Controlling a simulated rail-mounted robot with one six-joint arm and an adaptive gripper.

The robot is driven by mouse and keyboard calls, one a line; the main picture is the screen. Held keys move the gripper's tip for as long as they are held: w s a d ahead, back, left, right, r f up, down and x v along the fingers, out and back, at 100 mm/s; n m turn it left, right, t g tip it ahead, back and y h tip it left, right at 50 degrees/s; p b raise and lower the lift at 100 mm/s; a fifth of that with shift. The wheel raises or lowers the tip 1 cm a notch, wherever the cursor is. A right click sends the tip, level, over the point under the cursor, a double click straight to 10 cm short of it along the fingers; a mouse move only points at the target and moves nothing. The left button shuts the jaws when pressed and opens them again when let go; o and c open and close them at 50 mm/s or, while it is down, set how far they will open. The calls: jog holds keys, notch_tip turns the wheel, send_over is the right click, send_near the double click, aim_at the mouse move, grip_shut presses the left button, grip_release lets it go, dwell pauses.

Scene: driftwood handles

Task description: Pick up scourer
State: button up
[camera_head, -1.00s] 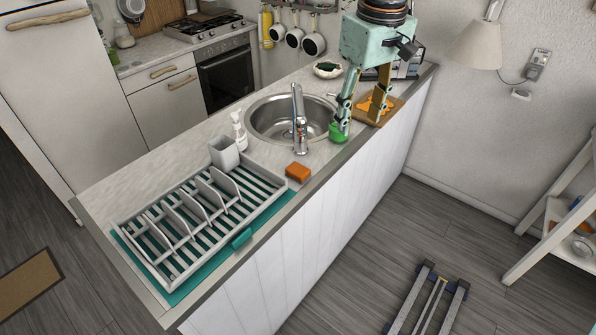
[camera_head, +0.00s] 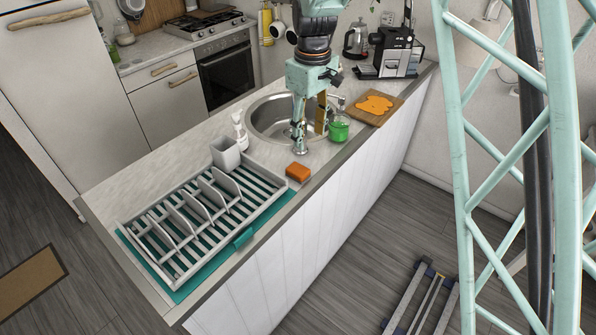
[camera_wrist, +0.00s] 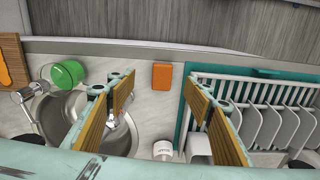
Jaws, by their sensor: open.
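The scourer (camera_head: 298,172) is a small orange block lying on the counter between the tap and the dish rack. It shows in the wrist view (camera_wrist: 162,76) at upper centre, uncovered and touched by nothing. My gripper (camera_head: 310,122) is open and empty above the sink and tap, behind the scourer in the head view. In the wrist view my open fingers (camera_wrist: 160,100) frame the scourer from either side, with the scourer just beyond them.
The tap (camera_head: 299,140) stands close to the scourer, by the round sink (camera_head: 262,125). The dish rack (camera_head: 180,235) is to the left, with a grey cup (camera_head: 225,153) and soap bottle (camera_head: 240,132) behind. A green jar (camera_head: 339,128) and cutting board (camera_head: 385,95) are to the right.

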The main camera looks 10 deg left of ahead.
jog(key=shift+n, duration=0.4)
jog(key=shift+w+a+f, duration=0.2)
jog(key=shift+a+f, duration=0.55)
jog(key=shift+f, duration=0.1)
jog(key=shift+w+a+f, duration=0.2)
jog(key=shift+a+f, duration=0.5)
jog(key=shift+f, duration=0.1)
send_over(300, 170)
jog(key=shift+f+p, duration=0.4)
jog(key=shift+f, duration=3.9)
jog(key=shift+s+d+f+p, duration=0.1)
jog(key=shift+f+p, duration=0.25)
jog(key=shift+f, duration=2.2)
jog(key=shift+c, duration=0.6)
jog(key=c, duration=0.6)
